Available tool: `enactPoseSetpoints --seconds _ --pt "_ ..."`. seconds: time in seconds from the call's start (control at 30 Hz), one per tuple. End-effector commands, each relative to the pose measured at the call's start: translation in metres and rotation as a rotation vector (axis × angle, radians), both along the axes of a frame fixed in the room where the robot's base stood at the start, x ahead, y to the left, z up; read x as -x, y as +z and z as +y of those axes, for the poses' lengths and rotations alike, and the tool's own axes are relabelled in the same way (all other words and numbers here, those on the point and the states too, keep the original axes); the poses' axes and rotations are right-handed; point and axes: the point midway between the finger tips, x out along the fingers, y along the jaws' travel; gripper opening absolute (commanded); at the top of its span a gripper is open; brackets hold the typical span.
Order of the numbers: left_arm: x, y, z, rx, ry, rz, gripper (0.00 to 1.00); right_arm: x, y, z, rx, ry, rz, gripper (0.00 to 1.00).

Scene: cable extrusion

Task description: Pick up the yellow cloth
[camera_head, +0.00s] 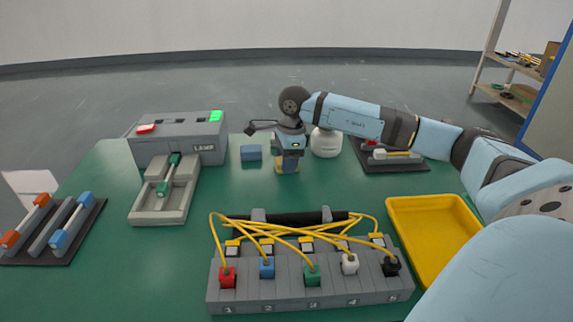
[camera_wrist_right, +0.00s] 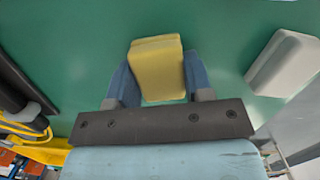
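The yellow cloth (camera_wrist_right: 157,68) is a folded, block-like pad on the green table. In the right wrist view it lies between the two blue fingers of my right gripper (camera_wrist_right: 160,78) and fills the gap. In the head view my right gripper (camera_head: 288,160) points down over the cloth (camera_head: 286,168), which shows low between its fingers. The fingers stand apart, close along both sides of the cloth. I cannot tell whether they press on it or whether it is lifted. My left gripper is not in view.
A blue block (camera_head: 251,153) lies left of my right gripper, and a white round container (camera_head: 326,143) stands to its right. A grey lamp box (camera_head: 180,138) is at back left. In front are a grey cable block (camera_head: 310,285) with yellow cables and a yellow tray (camera_head: 432,238).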

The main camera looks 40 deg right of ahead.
Motion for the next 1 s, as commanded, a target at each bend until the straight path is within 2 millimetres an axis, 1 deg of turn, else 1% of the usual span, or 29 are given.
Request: enactPoseSetpoints --seconds 0.03,0.07,0.1,0.37,0.47,0.57,0.67,0.77,0.87,1.0 --pt "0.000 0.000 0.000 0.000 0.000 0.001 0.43 0.000 0.000 0.000 0.000 0.000 0.000 0.32" --pt "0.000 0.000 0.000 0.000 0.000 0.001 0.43 0.000 0.000 0.000 0.000 0.000 0.000 0.25" --pt "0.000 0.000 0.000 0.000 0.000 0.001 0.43 0.000 0.000 0.000 0.000 0.000 0.001 0.24" --pt "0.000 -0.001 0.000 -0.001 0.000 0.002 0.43 0.000 0.001 0.000 0.000 0.000 0.000 0.24" --pt "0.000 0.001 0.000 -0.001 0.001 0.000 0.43 0.000 0.005 0.000 0.000 0.000 0.000 0.24" --pt "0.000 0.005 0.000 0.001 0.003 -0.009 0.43 0.000 0.013 0.000 0.000 0.000 -0.001 0.24" --pt "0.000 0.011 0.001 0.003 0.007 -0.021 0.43 0.000 0.028 0.000 0.000 0.000 -0.001 0.24" --pt "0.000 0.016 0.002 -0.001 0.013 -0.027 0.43 -0.001 0.048 0.000 0.000 0.000 -0.002 0.24" --pt "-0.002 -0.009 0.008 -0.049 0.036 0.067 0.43 -0.001 0.073 0.000 0.000 0.001 -0.004 0.24" --pt "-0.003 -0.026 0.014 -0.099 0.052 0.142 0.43 -0.001 0.109 0.000 0.001 0.001 -0.003 0.24"
